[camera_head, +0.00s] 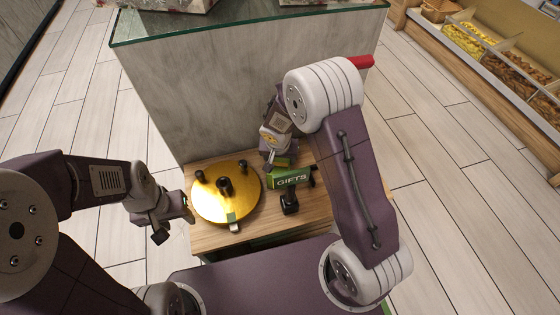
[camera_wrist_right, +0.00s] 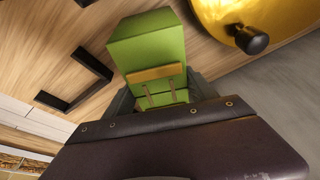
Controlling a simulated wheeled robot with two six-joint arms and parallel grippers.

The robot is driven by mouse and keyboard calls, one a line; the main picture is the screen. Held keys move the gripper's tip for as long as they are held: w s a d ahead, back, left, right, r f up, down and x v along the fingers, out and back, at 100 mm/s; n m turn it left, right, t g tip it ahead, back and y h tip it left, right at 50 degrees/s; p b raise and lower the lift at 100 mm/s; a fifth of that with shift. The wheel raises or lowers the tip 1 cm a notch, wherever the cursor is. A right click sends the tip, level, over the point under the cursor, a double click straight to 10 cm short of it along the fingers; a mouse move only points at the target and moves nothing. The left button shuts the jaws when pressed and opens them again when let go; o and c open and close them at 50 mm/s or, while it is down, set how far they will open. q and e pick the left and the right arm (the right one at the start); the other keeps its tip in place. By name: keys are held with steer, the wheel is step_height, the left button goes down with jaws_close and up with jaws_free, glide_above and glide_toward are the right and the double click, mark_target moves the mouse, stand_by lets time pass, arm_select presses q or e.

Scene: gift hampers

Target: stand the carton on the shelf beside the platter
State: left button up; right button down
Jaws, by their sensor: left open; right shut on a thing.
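The green carton (camera_head: 291,179), with the word GIFTS on one face, is by the right side of the round gold platter (camera_head: 215,205). My right gripper (camera_head: 285,169) is shut on the carton. In the right wrist view the carton (camera_wrist_right: 150,48) sits between the two dark fingers, with a yellowish tab on its near side. I cannot tell whether its base touches the wooden shelf (camera_head: 260,230). The platter's edge also shows in the right wrist view (camera_wrist_right: 285,15). My left gripper (camera_head: 175,222) is open and empty, just left of the shelf and platter.
Black knobs (camera_head: 224,185) stand up from the platter. A grey panel (camera_head: 200,100) with a glass top rises behind. Food bins (camera_head: 500,65) stand far right.

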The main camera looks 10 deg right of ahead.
steer(key=c, duration=0.7)
jaws_free()
steer(key=shift+f, duration=0.1)
steer(key=o, duration=0.4)
steer(key=shift+r, duration=0.3)
steer(key=p+v, duration=0.6)
steer(key=v, duration=0.5)
steer(key=shift+s+a+r, duration=0.1)
steer(key=shift+s+r, duration=0.1)
steer(key=shift+r, duration=0.25)
